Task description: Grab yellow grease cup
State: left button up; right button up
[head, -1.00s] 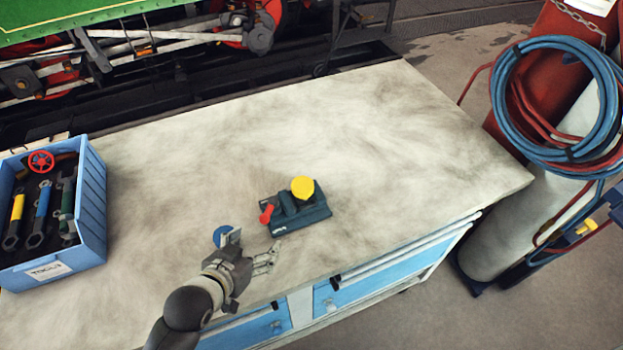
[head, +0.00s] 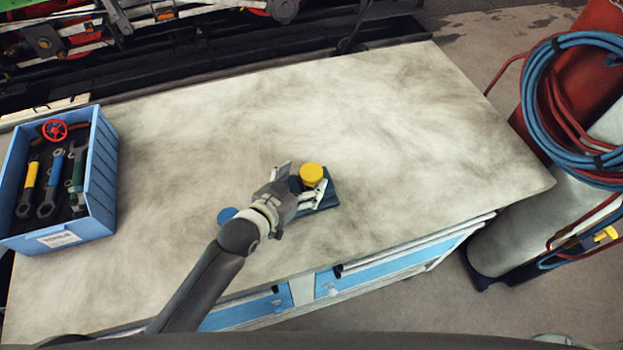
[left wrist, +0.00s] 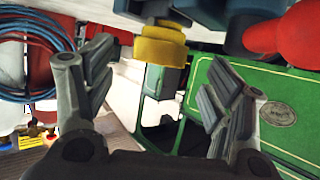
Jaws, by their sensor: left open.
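The yellow grease cup (head: 312,174) is a round yellow piece on a dark teal fixture (head: 328,200) near the bench's front edge. In the left wrist view the cup (left wrist: 160,46) shows at the top, between the two finger lines and apart from both fingers. The red handle of the fixture (left wrist: 285,28) is at the upper right there; my arm hides it in the head view. My left gripper (head: 302,181) is open, with its fingers on either side of the cup; it also shows in the left wrist view (left wrist: 155,88). My right gripper is out of view.
A blue crate of tools (head: 101,190) stands at the bench's left end. A blue round thing (head: 227,214) lies beside my forearm. The bench top (head: 400,110) is clear behind and right. A gas cylinder with hoses (head: 500,235) stands off the right end.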

aim_at(313, 169)
pick_arm(q)
jog(key=x, duration=0.2)
jog(key=p+x, duration=0.1)
jog(key=shift+w+d+r, duration=0.1)
jog(key=shift+w+d, duration=0.15)
jog(key=shift+w, duration=0.15)
jog(key=shift+w+d, duration=0.1)
jog(key=shift+w, duration=0.1)
jog(key=shift+w+f, duration=0.1)
jog(key=shift+f, duration=0.1)
jog(key=shift+c, duration=0.2)
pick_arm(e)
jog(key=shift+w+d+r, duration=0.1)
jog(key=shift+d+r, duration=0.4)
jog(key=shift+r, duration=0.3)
pick_arm(q)
jog(key=c, duration=1.2)
jog(key=shift+r, duration=0.1)
jog(key=shift+c, duration=0.7)
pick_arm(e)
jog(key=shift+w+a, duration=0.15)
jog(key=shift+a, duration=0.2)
pick_arm(q)
jog(key=shift+r+p, duration=0.15)
jog(key=shift+p, duration=0.15)
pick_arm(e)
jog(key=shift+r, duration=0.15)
